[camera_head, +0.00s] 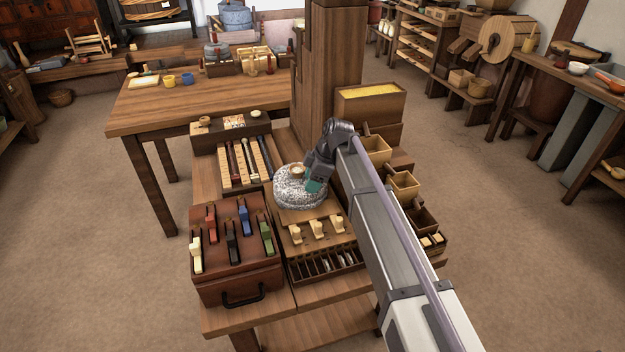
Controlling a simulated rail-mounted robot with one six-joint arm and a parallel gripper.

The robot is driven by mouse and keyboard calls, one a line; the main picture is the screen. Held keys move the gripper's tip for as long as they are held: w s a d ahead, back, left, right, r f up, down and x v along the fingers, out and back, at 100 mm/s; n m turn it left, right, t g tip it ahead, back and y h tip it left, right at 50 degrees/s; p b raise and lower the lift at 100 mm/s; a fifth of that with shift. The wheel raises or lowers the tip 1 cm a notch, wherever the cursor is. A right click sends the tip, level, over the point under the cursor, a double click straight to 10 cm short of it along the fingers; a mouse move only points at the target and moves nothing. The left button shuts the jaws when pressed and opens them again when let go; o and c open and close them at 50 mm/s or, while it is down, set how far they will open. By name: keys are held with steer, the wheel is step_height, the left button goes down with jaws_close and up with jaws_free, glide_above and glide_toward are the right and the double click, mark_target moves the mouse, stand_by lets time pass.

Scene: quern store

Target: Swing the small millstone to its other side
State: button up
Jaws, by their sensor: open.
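The small millstone (297,190) is a speckled grey round stone near the middle of the low wooden bench. A small tan piece (297,171) sits on its top. My gripper (314,186) is at the stone's right side, pointing down, and hides part of that side. Its jaws are open. I cannot tell whether a finger touches the stone.
A dark red box with coloured levers (238,273) stands left of the stone. Wooden pegs (316,229) and a slotted rack (325,264) lie in front. Small boxes (404,184) line the right. A wooden post (335,75) rises behind. A larger table (200,108) stands back left.

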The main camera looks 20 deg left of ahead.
steer(key=p+v, duration=1)
steer(key=shift+d+r, duration=0.2)
steer(key=shift+r, duration=0.15)
steer(key=s+d+r+m+h+p, duration=0.1)
steer(key=s+d+m+p, duration=0.1)
steer(key=s+d+m, duration=0.5)
steer(key=s+d+r+m+h+p, duration=0.1)
steer(key=s+d+m, duration=0.6)
steer(key=d, duration=0.8)
steer(key=s+d+r+m+t+h+p, duration=0.1)
steer(key=s+d+r+m+h+p, duration=0.1)
steer(key=s+d+m, duration=0.5)
steer(key=s+d+r+p, duration=0.1)
steer(key=s+d, duration=0.2)
steer(key=d, duration=0.1)
steer(key=shift+d, duration=0.2)
